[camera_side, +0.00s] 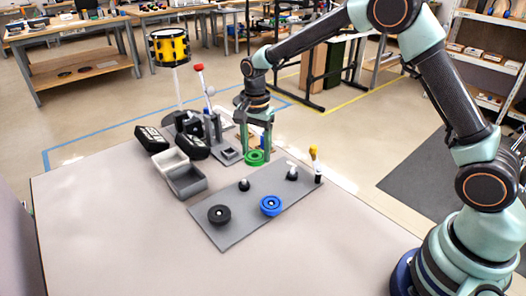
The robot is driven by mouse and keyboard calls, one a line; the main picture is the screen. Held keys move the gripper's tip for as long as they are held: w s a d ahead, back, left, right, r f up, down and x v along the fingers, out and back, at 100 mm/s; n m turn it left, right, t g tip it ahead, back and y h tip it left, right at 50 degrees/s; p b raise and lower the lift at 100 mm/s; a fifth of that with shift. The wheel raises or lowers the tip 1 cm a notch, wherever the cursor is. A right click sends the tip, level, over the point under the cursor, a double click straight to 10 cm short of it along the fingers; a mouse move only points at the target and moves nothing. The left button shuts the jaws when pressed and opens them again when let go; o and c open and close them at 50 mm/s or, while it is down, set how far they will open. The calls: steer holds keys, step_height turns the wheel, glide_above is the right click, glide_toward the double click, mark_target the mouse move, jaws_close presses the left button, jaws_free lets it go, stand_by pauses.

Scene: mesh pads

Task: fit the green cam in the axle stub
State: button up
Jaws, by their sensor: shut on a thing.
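A green ring-like cam (256,161) is between the fingertips of my gripper (256,151), which is shut on it. The cam appears roughly level, behind the far edge of a grey plate (240,226); its exact height is hard to tell. A short dark stub (244,185) stands on the plate, in front of and below the cam in the picture. Another dark stub with a white top (292,175) stands farther right on the plate. I cannot tell which is the axle stub. Both stand apart from the cam.
A blue wheel (270,209) and a black wheel (219,216) are at the plate's near side. A yellow-topped post (316,165) stands at its right end. Grey bins (186,181), black packs (152,140) and a red-topped rod (203,82) are at left. The table front is clear.

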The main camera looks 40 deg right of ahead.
steer(key=s+d, duration=0.1)
steer(key=d, duration=0.2)
steer(key=s+d, duration=0.2)
steer(key=d, duration=0.1)
steer(key=s+d+r, duration=0.1)
steer(key=d, duration=0.2)
steer(key=shift+s+d, duration=0.35)
steer(key=shift+d, duration=0.05)
steer(key=shift+f, duration=3.8)
steer(key=o, duration=1.5)
steer(key=shift+c, duration=0.2)
steer(key=shift+f, duration=0.1)
